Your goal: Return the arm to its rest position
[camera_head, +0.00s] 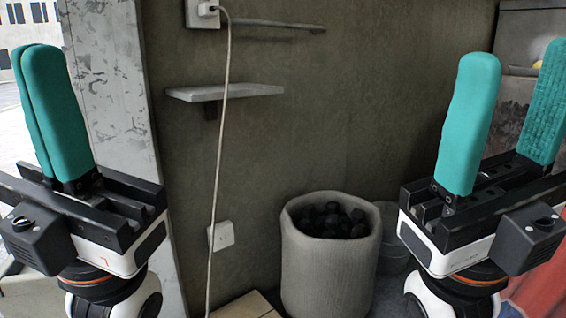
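My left gripper (50,112) is at the left edge of the head view, pointing up. Its two teal fingers lie together with nothing between them. My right gripper (508,115) is at the right edge, also pointing up. Its two teal fingers stand wide apart and it holds nothing. Both grippers are raised in front of my body and touch nothing that I can see. Most of both arms is out of view below.
A round light bin (325,268) with dark lumps (333,219) stands between the grippers, by the wall. A small shelf (225,91) juts from the wall. A white cable (219,160) hangs from an upper socket (202,13). A lower socket (222,235) sits left of the bin.

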